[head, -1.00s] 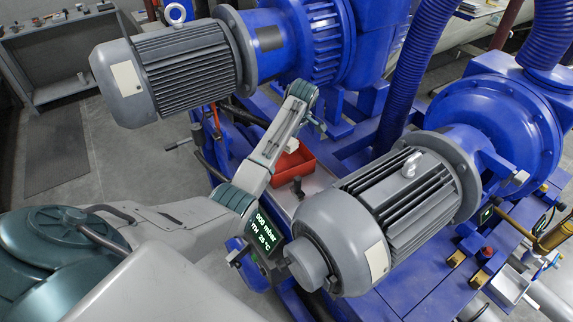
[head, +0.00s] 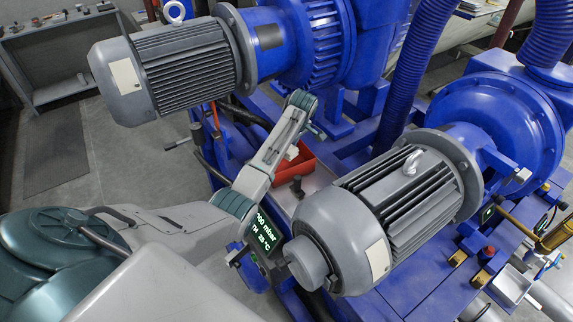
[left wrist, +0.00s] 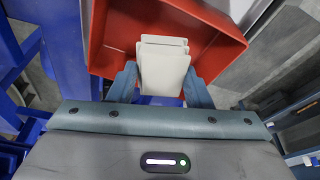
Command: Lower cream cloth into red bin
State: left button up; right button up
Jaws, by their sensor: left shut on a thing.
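The red bin (head: 308,170) is an open box among the blue machinery in the head view. In the left wrist view the red bin (left wrist: 112,35) fills the upper middle, its walls around the cloth. The cream cloth (left wrist: 163,68) looks like a folded, layered pad, and a small pale part of the cloth (head: 291,154) shows at the bin in the head view. My left gripper (left wrist: 161,88) is shut on the cloth, a blue-grey finger on each side. The cloth overlaps the bin's opening; its height above the floor is unclear. My right gripper is not in view.
A grey finned motor (head: 400,215) stands close to the right of the bin, and another motor (head: 170,70) is at upper left. A dark display (head: 265,232) with green text is below my left arm. Blue frame beams surround the bin. Grey floor (head: 135,150) is open at left.

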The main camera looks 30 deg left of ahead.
aim_at(286, 168)
pick_arm(q)
jog(key=shift+f+b, duration=0.3)
jog(key=shift+f, duration=0.85)
jog(key=shift+f, duration=0.45)
jog(key=shift+f+b, duration=0.55)
jog(key=shift+f, duration=0.15)
jog(key=shift+f+b, duration=0.3)
jog(key=shift+f, duration=0.4)
dwell(0.5)
jog(key=shift+f+b, duration=0.35)
jog(key=shift+f, duration=0.35)
dwell(0.4)
